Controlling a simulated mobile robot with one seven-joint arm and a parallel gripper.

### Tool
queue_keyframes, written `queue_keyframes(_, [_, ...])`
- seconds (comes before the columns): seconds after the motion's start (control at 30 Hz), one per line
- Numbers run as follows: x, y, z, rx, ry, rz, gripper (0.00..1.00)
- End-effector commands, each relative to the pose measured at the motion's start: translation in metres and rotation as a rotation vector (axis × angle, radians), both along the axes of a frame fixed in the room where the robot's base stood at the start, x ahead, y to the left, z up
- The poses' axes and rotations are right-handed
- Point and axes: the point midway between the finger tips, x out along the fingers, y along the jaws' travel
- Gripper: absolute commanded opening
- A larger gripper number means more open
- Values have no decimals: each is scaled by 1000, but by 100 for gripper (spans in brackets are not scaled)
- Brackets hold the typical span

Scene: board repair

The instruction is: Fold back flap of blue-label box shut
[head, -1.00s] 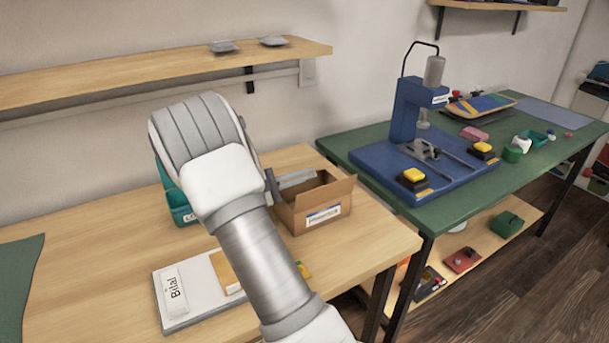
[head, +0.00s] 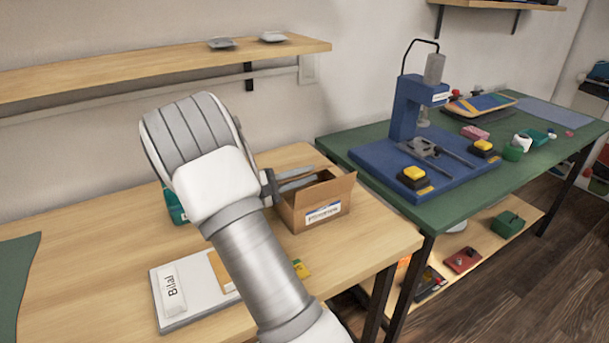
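The cardboard box with the blue-edged label (head: 323,213) stands on the wooden table, right of my arm. Its top shows a dark opening at the right side. The back flap cannot be made out clearly. My gripper (head: 271,187) is at the left side of the box, mostly hidden behind my wrist.
A teal bin (head: 176,206) stands behind my arm. A white board with a "Bilal" tag (head: 171,289) lies at the front of the wooden table (head: 100,240). A green bench (head: 440,205) with a blue press (head: 405,110) is at the right. A shelf (head: 150,65) hangs above.

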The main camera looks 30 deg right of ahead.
Motion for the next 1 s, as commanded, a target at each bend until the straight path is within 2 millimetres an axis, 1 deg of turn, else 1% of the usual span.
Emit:
queue_keyframes(0.23, [0, 1, 0, 0, 0, 1, 16])
queue_keyframes(0.37, [1, 13, 1, 0, 0, 2, 16])
queue_keyframes(0.47, [3, 31, 2, 1, 1, 5, 16])
queue_keyframes(0.8, [7, 115, 2, 0, 0, 6, 16])
queue_keyframes(0.9, [8, 136, 2, -1, 1, 4, 16])
queue_keyframes(1.0, [8, 153, 1, 1, 0, 3, 16])
